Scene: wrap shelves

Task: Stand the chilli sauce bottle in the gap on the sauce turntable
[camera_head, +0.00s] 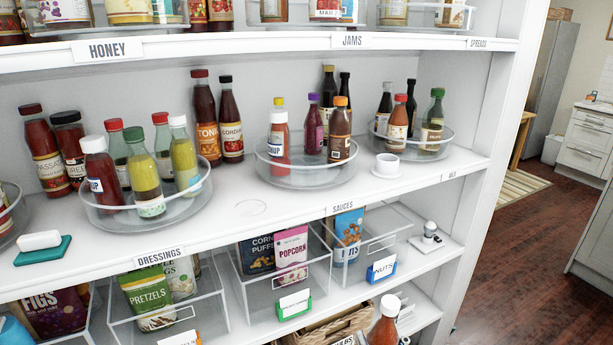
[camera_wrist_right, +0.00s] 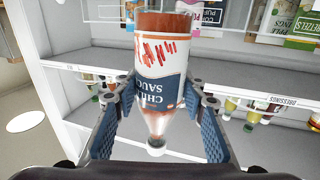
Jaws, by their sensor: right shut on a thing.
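The chilli sauce bottle (camera_wrist_right: 158,75) is in the right wrist view, red with a white and blue label and pale cap. My right gripper (camera_wrist_right: 160,125) is shut on it, with one blue finger on each side. In the head view, a red bottle (camera_head: 385,327), apparently this one, shows at the bottom edge, in front of the lower shelves. The clear sauce turntable (camera_head: 300,180) stands on the middle shelf above the SAUCES label. It bears several bottles. Open floor shows at its front, between the ketchup-like bottle (camera_head: 279,148) and the orange-capped bottle (camera_head: 339,132). My left gripper is not in view.
A dressings turntable (camera_head: 150,220) stands to the left and another clear turntable (camera_head: 425,150) to the right. The shelf above (camera_head: 250,45) limits the height. Clear snack bins (camera_head: 225,305) fill the shelf below.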

